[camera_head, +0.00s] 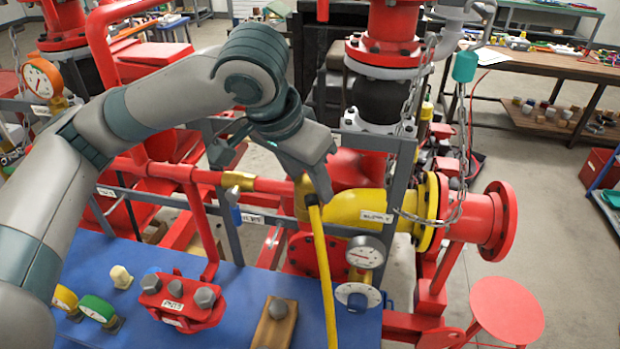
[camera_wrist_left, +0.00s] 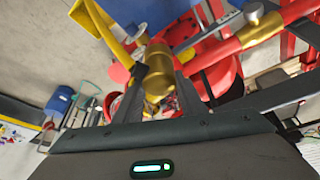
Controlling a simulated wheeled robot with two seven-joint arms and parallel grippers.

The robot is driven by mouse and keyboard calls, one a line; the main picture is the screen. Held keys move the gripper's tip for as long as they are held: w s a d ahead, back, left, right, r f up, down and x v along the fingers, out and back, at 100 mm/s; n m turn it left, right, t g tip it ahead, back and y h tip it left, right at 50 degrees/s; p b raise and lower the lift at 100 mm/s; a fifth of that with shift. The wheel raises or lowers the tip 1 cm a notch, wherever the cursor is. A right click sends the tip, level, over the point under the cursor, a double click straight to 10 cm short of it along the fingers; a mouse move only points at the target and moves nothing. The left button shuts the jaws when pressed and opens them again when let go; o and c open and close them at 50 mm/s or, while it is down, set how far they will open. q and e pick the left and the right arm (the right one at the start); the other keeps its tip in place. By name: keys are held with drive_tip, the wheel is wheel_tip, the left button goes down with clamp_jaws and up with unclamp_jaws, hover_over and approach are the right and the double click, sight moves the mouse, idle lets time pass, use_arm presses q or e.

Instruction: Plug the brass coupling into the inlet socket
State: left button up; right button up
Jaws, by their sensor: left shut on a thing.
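The brass coupling (camera_head: 303,198) is at the end of a yellow hose (camera_head: 322,265) that hangs down across the blue bench. My left gripper (camera_head: 312,182) is shut on the coupling. In the left wrist view the coupling (camera_wrist_left: 158,75) sits between the two fingers, with the yellow hose (camera_wrist_left: 98,22) running up and left. A brass fitting (camera_head: 238,180) on a red pipe, above a grey frame with a label that seems to read inlet, looks like the inlet socket; it also shows in the left wrist view (camera_wrist_left: 258,24). The coupling is apart from this fitting. My right gripper is out of view.
A yellow elbow (camera_head: 358,207) with an outlet label and a flange stands right of the coupling. A chain (camera_head: 462,130) dangles at right. The blue bench (camera_head: 240,300) holds a red bolted part (camera_head: 181,300) and a wooden block (camera_head: 275,325).

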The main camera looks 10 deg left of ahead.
use_arm(q)
drive_tip(key=shift+f, duration=0.15)
drive_tip(key=o, duration=1.3)
drive_tip(key=shift+c, duration=0.2)
drive_tip(key=shift+s+a+r, duration=0.15)
drive_tip(key=shift+r, duration=0.35)
drive_tip(key=b+v, duration=0.5)
drive_tip(key=v, duration=1.1)
drive_tip(key=shift+s+r, duration=0.15)
drive_tip(key=shift+r, duration=0.05)
drive_tip(key=shift+f, duration=0.1)
